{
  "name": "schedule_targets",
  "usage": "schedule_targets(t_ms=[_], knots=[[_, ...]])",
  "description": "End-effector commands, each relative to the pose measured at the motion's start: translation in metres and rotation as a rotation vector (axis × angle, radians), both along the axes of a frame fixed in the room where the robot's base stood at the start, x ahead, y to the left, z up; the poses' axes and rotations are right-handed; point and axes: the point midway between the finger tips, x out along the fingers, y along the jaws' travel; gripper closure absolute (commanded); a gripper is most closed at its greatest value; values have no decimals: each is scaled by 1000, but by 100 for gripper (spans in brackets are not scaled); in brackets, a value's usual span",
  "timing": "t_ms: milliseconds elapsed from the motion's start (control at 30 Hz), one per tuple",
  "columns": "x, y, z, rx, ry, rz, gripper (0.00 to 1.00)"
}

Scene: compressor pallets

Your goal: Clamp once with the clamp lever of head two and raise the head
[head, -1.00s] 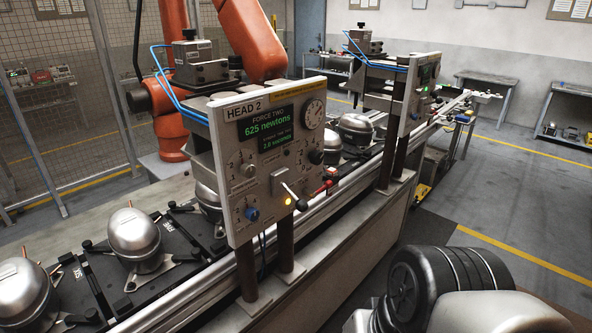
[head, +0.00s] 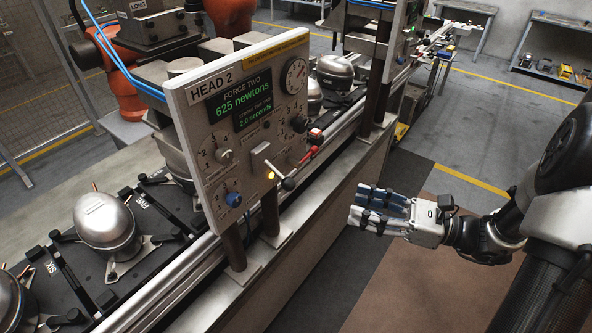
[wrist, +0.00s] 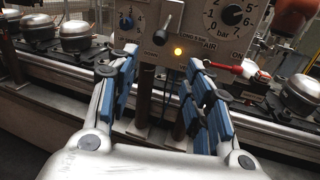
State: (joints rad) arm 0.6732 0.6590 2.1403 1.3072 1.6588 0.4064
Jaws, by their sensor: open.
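The head two panel (head: 262,128) is a pale upright plate labelled HEAD 2, with a green display reading 625 newtons. A lever with a metal rod and rounded knob (head: 287,183) sticks out from its lower front, beside a lit amber lamp (head: 270,175). In the wrist view the lever's dark knob (wrist: 173,9) is at the top, above the amber lamp (wrist: 178,51). My gripper (head: 361,207) is open and empty, to the right of the panel and apart from it. In the wrist view its blue-padded fingers (wrist: 160,76) are spread below the lever.
A red-handled valve (head: 309,153) sits just right of the lever. Metal compressors (head: 106,226) stand on black pallets along the conveyor. Dark posts (head: 270,215) hold the panel above the rail. The floor right of the line is open.

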Motion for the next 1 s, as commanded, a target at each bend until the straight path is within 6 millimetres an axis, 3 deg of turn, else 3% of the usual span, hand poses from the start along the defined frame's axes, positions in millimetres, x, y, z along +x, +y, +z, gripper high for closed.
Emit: schedule_targets(t_ms=[167, 700, 1000], knots=[[7, 13, -1, 9, 3, -3, 54], [50, 119, -2, 6, 1, 1, 54], [66, 155, -1, 5, 2, -2, 54]])
